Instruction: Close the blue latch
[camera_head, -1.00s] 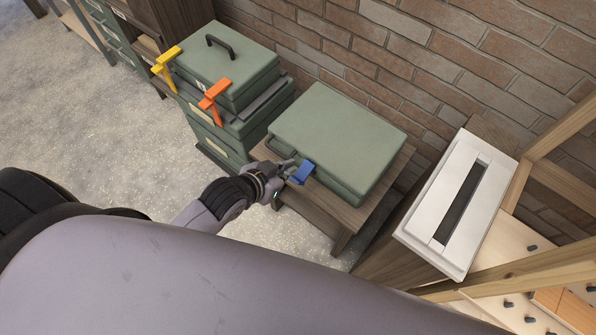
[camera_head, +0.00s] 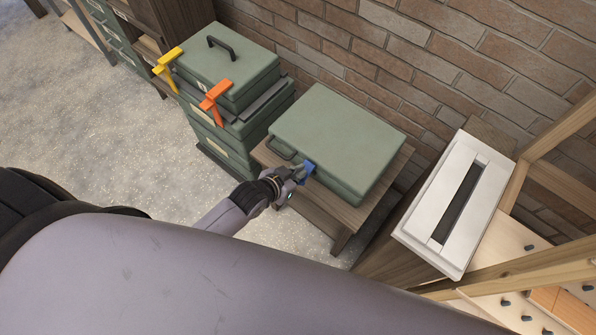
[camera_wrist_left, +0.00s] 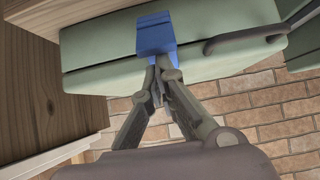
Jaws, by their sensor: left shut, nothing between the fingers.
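The blue latch (camera_head: 308,168) is on the front edge of a green case (camera_head: 340,140) that lies flat on a small wooden table. My left gripper (camera_head: 297,173) is shut and empty, right at the latch. In the left wrist view the latch (camera_wrist_left: 156,36) lies over the seam between lid and base, and the shut fingertips (camera_wrist_left: 162,66) are at its lower end, touching it or very close. In the head view the gripper partly hides the latch. My right gripper is not in view.
The case's dark handle (camera_head: 281,148) is left of the latch. Stacked green boxes with an orange latch (camera_head: 214,94) and a yellow latch (camera_head: 167,66) stand further left. A white slotted box (camera_head: 462,200) stands right. A brick wall is behind.

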